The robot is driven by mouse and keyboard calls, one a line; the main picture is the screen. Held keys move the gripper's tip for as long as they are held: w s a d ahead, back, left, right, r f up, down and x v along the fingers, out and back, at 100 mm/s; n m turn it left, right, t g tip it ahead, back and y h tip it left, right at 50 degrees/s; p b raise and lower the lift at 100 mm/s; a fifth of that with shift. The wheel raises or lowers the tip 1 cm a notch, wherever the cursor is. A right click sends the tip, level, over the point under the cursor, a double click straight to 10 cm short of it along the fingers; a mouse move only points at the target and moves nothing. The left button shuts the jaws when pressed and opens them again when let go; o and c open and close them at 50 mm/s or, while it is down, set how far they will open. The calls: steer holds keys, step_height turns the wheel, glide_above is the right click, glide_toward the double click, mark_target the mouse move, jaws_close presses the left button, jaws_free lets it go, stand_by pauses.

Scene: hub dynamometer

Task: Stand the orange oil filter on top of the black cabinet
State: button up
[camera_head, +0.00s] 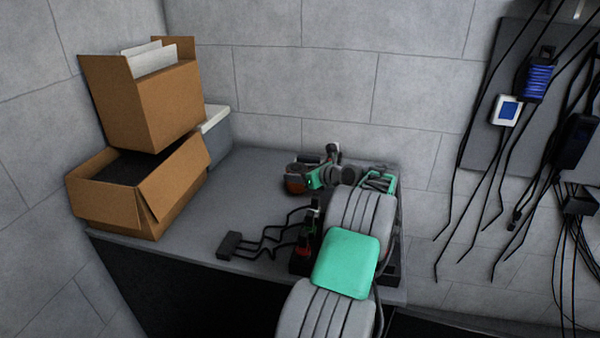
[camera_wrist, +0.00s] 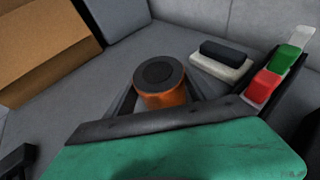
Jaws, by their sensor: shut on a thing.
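The orange oil filter (camera_wrist: 165,99) stands upright between the fingers of my gripper (camera_wrist: 160,92) in the wrist view, its dark round top facing the camera. In the head view the filter (camera_head: 295,187) shows small and partly covered at the tip of my gripper (camera_head: 298,177). My gripper is shut on the filter. The black cabinet (camera_head: 190,290) has a grey top (camera_head: 200,225), and the filter is over the back middle of that top. I cannot tell whether its base touches the surface.
Two stacked cardboard boxes (camera_head: 140,210) and a grey bin (camera_head: 217,138) fill the left of the top. A black cable lead (camera_head: 230,245) lies near the front. A holder with red and green pieces (camera_wrist: 262,85) and a black-and-white block (camera_wrist: 222,62) are right of the filter.

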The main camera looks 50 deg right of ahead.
steer(key=shift+r, duration=0.15)
steer(key=o, duration=1.7)
steer(key=shift+s, duration=0.1)
steer(key=v, duration=1.1)
steer(key=shift+s+a+r, duration=0.2)
steer(key=shift+s+r, duration=0.05)
steer(key=shift+s, duration=0.1)
